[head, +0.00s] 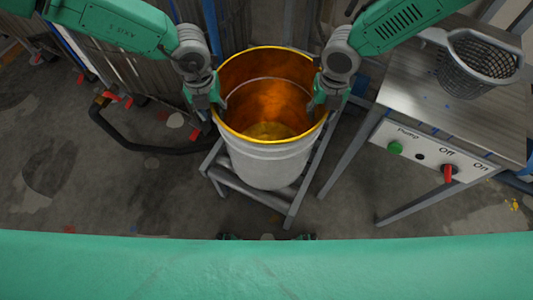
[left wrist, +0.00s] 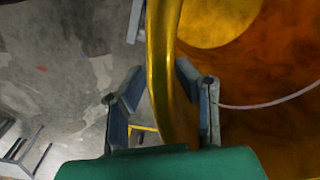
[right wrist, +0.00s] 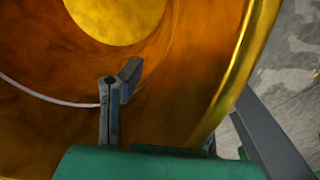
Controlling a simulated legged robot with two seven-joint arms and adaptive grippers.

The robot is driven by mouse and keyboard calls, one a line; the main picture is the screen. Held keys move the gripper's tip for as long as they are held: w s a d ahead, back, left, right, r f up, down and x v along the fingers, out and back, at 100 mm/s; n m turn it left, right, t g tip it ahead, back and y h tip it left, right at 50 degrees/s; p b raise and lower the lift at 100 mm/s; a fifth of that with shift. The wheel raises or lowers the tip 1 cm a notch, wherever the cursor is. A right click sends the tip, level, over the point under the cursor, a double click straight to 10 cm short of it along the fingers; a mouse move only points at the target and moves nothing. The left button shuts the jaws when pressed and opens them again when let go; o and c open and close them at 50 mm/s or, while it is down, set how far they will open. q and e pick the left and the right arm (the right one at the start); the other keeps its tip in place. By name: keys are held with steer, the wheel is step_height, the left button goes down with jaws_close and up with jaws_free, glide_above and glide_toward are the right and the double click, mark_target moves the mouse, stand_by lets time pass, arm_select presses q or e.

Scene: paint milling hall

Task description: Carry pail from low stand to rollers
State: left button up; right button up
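The pail (head: 268,160) is pale grey outside, with a yellow rim and an orange-gold inside. It appears upright on the low metal stand (head: 225,178). A thin wire handle lies across its inside. My left gripper (head: 216,100) is at the pail's left rim. In the left wrist view its fingers (left wrist: 158,85) straddle the rim (left wrist: 163,60), apart, one outside and one inside. My right gripper (head: 326,98) is at the right rim. In the right wrist view one finger shows inside the pail, clear of the wall; the other is mostly hidden by the rim (right wrist: 243,80). The rollers cannot be made out.
A metal table (head: 440,110) stands close on the right, with a mesh basket (head: 480,65) and a pump panel (head: 425,155) with a green button and red switch. A dark bent tube (head: 130,145) is at the left. Bare floor lies in front of the stand.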

steer(key=shift+a, duration=0.1)
steer(key=shift+r, duration=0.2)
arm_select(q)
step_height(320, 180, up, 12)
steer(key=shift+a, duration=0.15)
arm_select(e)
step_height(320, 180, up, 11)
steer(key=shift+d+r, duration=0.2)
steer(key=shift+d, duration=0.1)
arm_select(q)
steer(key=shift+f, duration=0.1)
stand_by(0.5)
